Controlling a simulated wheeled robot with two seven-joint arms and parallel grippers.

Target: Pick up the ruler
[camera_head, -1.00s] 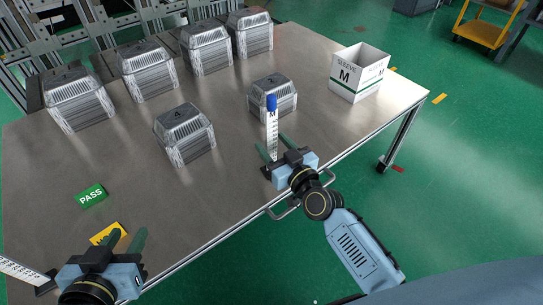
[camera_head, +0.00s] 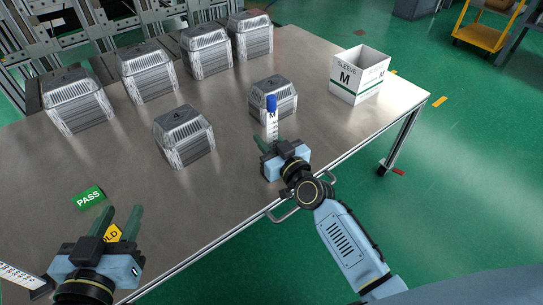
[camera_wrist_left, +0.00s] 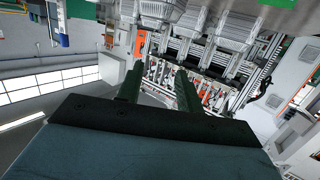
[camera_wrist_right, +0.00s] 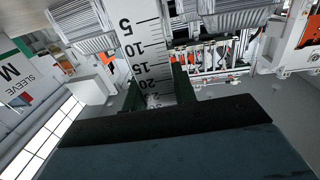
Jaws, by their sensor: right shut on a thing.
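The ruler (camera_head: 272,128) is a white strip with black marks and a blue top end, standing upright near the table's front edge. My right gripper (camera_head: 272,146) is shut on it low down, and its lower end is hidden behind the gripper. In the right wrist view the ruler (camera_wrist_right: 143,45) shows between the fingers, with the numbers 5 to 20 readable. My left gripper (camera_head: 117,222) is open and empty over the table's front left part. Its fingers also show apart in the left wrist view (camera_wrist_left: 160,85).
Several foil trays with clear lids stand on the table; the nearest (camera_head: 272,100) is just behind the ruler. A white sleeve box (camera_head: 345,88) is at the right. A green PASS card (camera_head: 89,197) and a yellow card (camera_head: 113,233) lie left. A white marked strip (camera_head: 18,276) is bottom left.

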